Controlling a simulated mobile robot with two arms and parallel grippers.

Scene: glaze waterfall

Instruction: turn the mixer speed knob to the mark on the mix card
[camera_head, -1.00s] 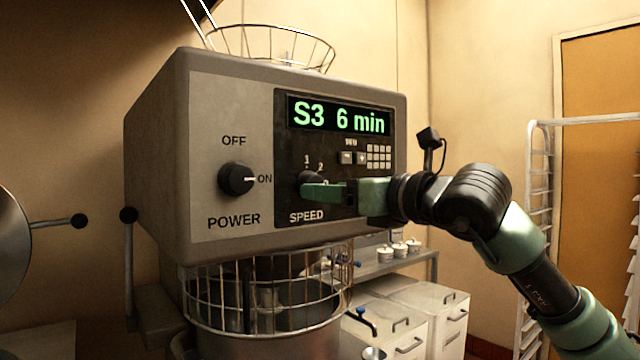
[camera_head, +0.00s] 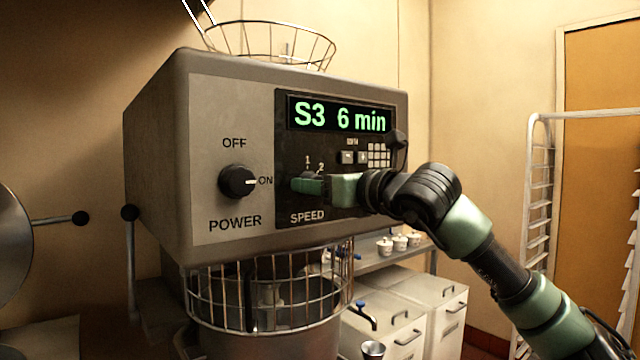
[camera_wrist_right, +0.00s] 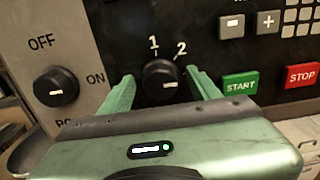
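The black speed knob (camera_wrist_right: 160,80) sits on the mixer's dark panel, with marks 1 and 2 above it in the right wrist view. My right gripper (camera_wrist_right: 160,90) is open, with one green finger on each side of the knob. I see a small gap beside the knob; contact is unclear. In the head view my right gripper (camera_head: 308,186) covers most of the knob and any marks beyond 2. The display (camera_head: 340,117) reads "S3 6 min". I see no separate mix card. My left gripper is out of view.
The power knob (camera_head: 238,182) points to ON, left of the speed knob. START (camera_wrist_right: 240,84) and STOP (camera_wrist_right: 301,76) buttons lie right of my gripper. The wire bowl guard (camera_head: 265,300) is below. A rack (camera_head: 540,180) stands at right.

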